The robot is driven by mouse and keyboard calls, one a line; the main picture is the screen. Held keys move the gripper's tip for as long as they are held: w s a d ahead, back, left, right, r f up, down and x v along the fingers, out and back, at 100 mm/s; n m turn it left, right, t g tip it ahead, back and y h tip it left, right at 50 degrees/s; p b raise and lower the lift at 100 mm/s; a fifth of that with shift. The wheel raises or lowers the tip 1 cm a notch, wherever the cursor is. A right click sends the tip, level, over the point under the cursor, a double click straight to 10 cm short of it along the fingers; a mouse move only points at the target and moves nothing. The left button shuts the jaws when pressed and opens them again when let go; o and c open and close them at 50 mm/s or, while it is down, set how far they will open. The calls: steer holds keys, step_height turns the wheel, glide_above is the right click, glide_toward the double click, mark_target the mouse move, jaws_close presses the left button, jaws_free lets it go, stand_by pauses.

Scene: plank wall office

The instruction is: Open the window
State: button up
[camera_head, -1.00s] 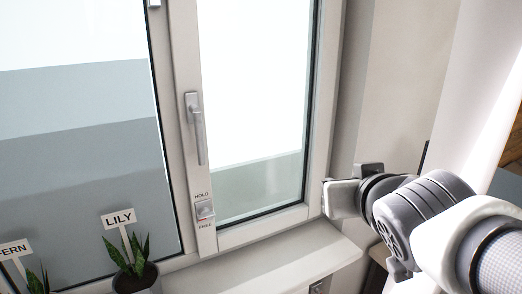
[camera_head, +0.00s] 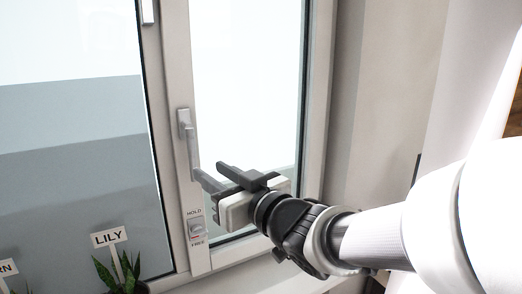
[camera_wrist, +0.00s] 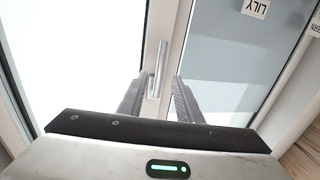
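The window's right sash (camera_head: 176,60) has a pale frame and appears shut. Its grey lever handle (camera_head: 190,140) hangs straight down on the left stile. My gripper (camera_head: 210,170) is open, with its dark fingers beside the lower part of the handle. In the wrist view, which is upside down, the handle (camera_wrist: 160,65) shows between the two spread fingers (camera_wrist: 159,82). I cannot tell whether either finger touches it. Below the handle is a small switch (camera_head: 197,229) marked HOLD above and FREE below; its setting is too small to tell.
A potted plant with a LILY sign (camera_head: 109,238) stands at the lower left; the sign also shows in the wrist view (camera_wrist: 256,8). Another sign (camera_head: 8,268) is at the left edge. The sill and wall lie under and right of my arm.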

mark_target(195, 161)
steer(key=x, duration=0.9)
steer(key=shift+w+a+f, duration=0.1)
steer(key=shift+w+a, duration=0.15)
steer(key=shift+a, duration=0.05)
steer(key=shift+c, duration=0.3)
jaws_close()
